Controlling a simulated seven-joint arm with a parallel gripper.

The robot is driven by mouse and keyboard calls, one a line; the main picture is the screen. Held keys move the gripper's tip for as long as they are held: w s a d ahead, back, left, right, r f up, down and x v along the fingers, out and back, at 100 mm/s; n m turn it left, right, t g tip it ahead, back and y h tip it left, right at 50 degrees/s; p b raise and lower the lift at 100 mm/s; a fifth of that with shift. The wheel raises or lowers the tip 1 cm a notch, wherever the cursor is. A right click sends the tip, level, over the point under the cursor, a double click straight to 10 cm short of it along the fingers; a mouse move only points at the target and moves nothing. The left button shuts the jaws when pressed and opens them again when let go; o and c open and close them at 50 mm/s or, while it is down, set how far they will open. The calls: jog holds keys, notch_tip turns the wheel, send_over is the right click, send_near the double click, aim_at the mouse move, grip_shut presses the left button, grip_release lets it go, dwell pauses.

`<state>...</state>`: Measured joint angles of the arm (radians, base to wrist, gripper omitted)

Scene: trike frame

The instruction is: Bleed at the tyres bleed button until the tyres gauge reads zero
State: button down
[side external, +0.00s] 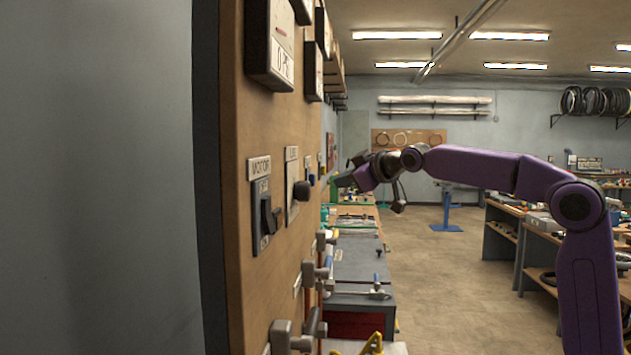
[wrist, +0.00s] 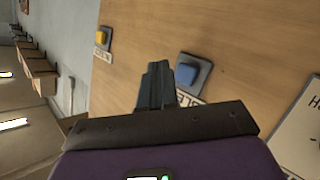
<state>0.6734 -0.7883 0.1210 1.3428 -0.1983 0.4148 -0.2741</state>
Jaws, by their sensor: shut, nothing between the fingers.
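In the wrist view my gripper (wrist: 157,70) is shut and empty, its fingers pointing at the wooden panel. A blue button (wrist: 186,74) on a grey plate sits just right of the fingertips. Its label (wrist: 187,97) is partly covered by my gripper, so I cannot read it fully. A yellow button (wrist: 102,39) with its own small label is farther up and left. In the side view my gripper (side external: 338,181) is close to the panel, near a small blue button (side external: 311,179); contact cannot be told. The tyres gauge cannot be made out, and no gauge reading is legible.
The wooden panel (side external: 236,130) carries a MOTOR switch (side external: 265,218), a dark knob (side external: 302,190), boxed displays (side external: 270,45) above and grey valve-like fittings (side external: 312,272) below. A workbench (side external: 362,262) runs along the wall.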

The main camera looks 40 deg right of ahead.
aim_at(313, 180)
jog(key=shift+w+a, duration=0.9)
jog(key=shift+w+a, duration=0.1)
jog(key=shift+a, duration=0.05)
dwell(1.4)
jog(key=shift+w+a, duration=0.15)
jog(key=shift+w, duration=0.05)
jog(key=shift+w+a, duration=0.35)
jog(key=shift+a, duration=0.05)
dwell(2.2)
dwell(1.7)
jog(key=shift+s+d, duration=0.65)
jog(key=shift+d, duration=0.1)
